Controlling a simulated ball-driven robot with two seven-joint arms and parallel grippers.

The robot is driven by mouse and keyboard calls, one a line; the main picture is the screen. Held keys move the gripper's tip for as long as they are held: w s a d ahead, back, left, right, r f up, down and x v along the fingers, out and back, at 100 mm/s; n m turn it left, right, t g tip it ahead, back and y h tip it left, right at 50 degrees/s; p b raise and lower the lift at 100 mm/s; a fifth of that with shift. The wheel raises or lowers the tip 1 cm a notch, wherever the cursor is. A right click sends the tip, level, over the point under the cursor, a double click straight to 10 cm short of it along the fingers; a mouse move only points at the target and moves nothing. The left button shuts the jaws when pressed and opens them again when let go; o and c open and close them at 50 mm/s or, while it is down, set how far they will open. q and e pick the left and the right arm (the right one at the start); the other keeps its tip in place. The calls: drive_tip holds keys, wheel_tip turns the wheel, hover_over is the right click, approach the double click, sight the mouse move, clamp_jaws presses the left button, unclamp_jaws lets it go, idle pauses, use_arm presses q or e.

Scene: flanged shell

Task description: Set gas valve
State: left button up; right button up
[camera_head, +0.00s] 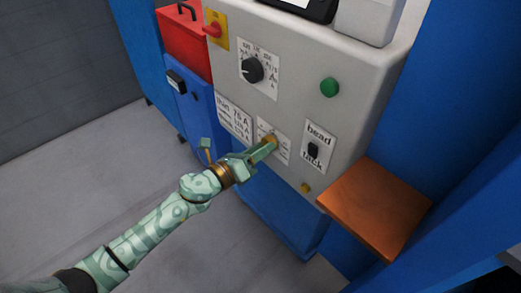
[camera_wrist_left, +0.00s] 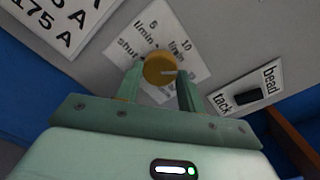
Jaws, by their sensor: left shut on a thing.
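The gas valve is a round yellow knob (camera_wrist_left: 159,68) with a pale pointer line, on a white dial plate marked shut, 5 l/min and 10 l/min. In the left wrist view its pointer line lies toward the right. In the head view the knob (camera_head: 270,140) shows low on the grey panel at my fingertips. My left gripper (camera_head: 264,149) reaches it from the lower left. In the left wrist view the two green fingers of this gripper (camera_wrist_left: 160,85) stand on either side of the knob and are shut on it. My right gripper is not in view.
The grey machine panel (camera_head: 300,60) also carries a black rotary knob (camera_head: 252,70), a green button (camera_head: 329,87), a bead/tack switch (camera_head: 313,150) and a red-and-yellow switch (camera_head: 213,29). An orange-brown shelf (camera_head: 375,205) juts out at right. Open floor (camera_head: 90,160) lies left.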

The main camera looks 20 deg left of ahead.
use_arm(q)
drive_tip(key=shift+s+f+m+b, duration=0.15)
drive_tip(key=shift+m+b, duration=0.4)
drive_tip(key=shift+m, duration=1.75)
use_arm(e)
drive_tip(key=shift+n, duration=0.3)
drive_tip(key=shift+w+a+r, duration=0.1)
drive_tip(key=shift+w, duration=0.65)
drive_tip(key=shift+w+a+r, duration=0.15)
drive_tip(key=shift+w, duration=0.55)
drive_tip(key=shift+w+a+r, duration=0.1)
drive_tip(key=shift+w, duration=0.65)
use_arm(q)
drive_tip(key=o, duration=0.8)
drive_tip(key=shift+f, duration=0.1)
drive_tip(key=shift+o, duration=0.8)
drive_tip(key=v, duration=1.6)
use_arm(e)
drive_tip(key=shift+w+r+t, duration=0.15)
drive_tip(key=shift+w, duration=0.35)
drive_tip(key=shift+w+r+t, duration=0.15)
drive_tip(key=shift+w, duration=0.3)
use_arm(q)
drive_tip(key=shift+a, duration=0.15)
